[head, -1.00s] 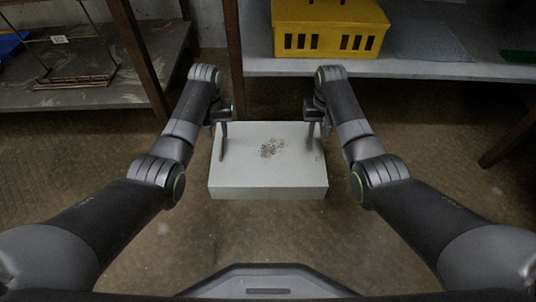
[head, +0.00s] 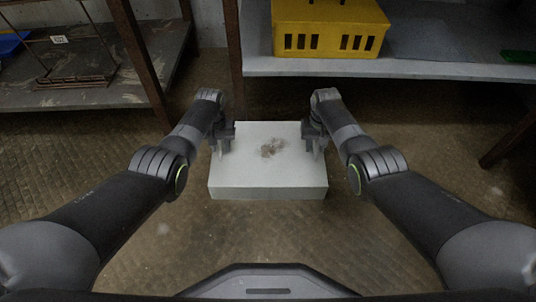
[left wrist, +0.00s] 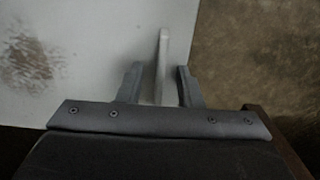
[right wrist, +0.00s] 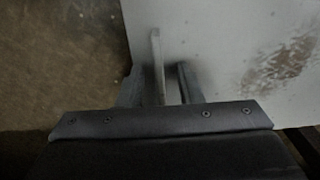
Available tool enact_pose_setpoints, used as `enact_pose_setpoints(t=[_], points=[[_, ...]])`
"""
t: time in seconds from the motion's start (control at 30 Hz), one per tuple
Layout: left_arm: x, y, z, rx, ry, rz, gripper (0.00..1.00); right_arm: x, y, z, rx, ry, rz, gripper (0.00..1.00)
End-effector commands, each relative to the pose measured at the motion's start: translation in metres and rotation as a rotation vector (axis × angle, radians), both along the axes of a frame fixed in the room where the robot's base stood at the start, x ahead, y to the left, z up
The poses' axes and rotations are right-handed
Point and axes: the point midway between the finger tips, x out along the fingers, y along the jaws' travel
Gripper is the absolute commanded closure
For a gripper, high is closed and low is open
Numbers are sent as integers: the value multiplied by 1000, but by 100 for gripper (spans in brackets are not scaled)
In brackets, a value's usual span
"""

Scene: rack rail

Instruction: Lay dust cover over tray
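A pale grey box-shaped piece (head: 268,176) with a flat top and a brown dirty patch stands in the middle, low in front of me. It looks like the dust cover; I cannot see a separate tray under it. My left gripper (head: 222,142) is at its left edge and my right gripper (head: 315,143) at its right edge. In the left wrist view, a thin pale upright tab (left wrist: 161,65) stands between the left gripper's parted fingers (left wrist: 158,85). In the right wrist view, a similar tab (right wrist: 157,65) stands between the right gripper's parted fingers (right wrist: 160,88). Gaps show beside both tabs.
A yellow slotted crate (head: 330,25) sits on a grey shelf (head: 430,68) behind. A dark shelf (head: 90,92) with a rusty wire rack (head: 75,75) is at the back left. Brown posts (head: 234,60) stand behind the box. The floor on both sides of the box is clear.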

Motion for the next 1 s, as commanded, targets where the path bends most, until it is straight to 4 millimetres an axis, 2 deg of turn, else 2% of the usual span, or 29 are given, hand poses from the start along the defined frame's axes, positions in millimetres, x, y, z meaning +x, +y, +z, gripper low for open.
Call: enact_pose_setpoints(t=[0.07, 0.3, 0.77, 1.0], points=[[0, 0, 0, 0, 0, 0, 69, 0, 0, 0, 0, 0, 0, 69], [0, 0, 0, 0, 0, 0, 100, 0, 0, 0, 0, 0, 0, 100], [0, 0, 2, 0, 0, 0, 100, 0, 0, 1, 0, 0, 0, 100], [0, 0, 12, 0, -1, 0, 100, 0, 0, 12, 0, 0, 0, 100]])
